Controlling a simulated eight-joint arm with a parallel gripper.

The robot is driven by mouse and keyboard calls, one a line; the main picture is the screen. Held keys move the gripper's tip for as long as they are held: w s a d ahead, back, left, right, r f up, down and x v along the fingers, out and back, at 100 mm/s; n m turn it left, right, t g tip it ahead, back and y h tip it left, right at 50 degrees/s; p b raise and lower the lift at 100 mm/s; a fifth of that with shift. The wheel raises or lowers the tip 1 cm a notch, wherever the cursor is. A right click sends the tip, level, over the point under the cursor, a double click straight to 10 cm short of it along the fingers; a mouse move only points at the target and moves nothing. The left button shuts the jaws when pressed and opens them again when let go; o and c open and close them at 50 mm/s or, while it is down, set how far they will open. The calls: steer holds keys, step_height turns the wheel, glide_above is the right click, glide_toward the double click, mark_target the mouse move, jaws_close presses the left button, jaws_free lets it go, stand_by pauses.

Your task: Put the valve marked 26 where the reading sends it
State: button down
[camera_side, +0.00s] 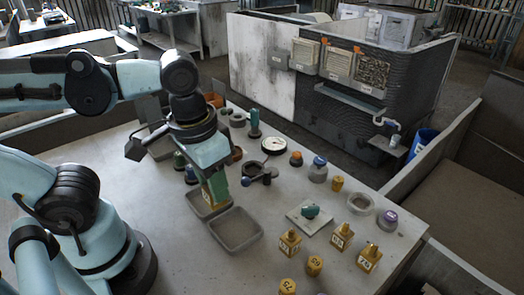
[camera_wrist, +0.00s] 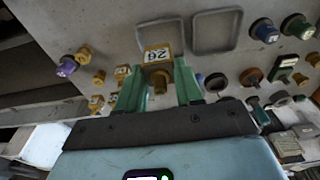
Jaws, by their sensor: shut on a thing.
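My gripper (camera_side: 214,178) is shut on a yellow valve with a white tag (camera_side: 217,191). In the wrist view the valve (camera_wrist: 158,57) sits between the two green fingers (camera_wrist: 158,88), and its tag reads 26, upside down. Two shallow grey trays lie below: the back tray (camera_side: 198,207) and the front tray (camera_side: 236,231). In the side view the valve overlaps the back tray; its exact height above the table is unclear. A round white dial gauge (camera_side: 273,145) lies beyond the trays; its reading is too small to make out.
Several other yellow tagged valves (camera_side: 290,243) stand at the front right. A green-knobbed part sits on a pale plate (camera_side: 323,222). A grey ring (camera_side: 361,203) and a purple-topped part (camera_side: 387,220) are farther right. Blue, orange and green-topped parts stand around the gauge.

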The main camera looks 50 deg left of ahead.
steer(key=shift+a+f, duration=0.3)
steer(key=shift+a, duration=0.1)
steer(key=w+a+f, duration=0.1)
steer(key=a+f, duration=0.1)
steer(key=a, duration=0.1)
steer(key=w+a+f, duration=0.1)
steer(key=a+f, duration=0.1)
steer(key=a, duration=0.1)
steer(key=w+a+f, duration=0.1)
steer(key=a+f, duration=0.1)
steer(key=a, duration=0.2)
steer(key=shift+w+f, duration=0.2)
steer(key=shift+w, duration=0.05)
steer(key=shift+a+f, duration=0.1)
steer(key=shift+f, duration=1.95)
steer(key=shift+f, duration=0.15)
steer(key=c, duration=0.7)
jaws_free()
steer(key=shift+c, duration=0.2)
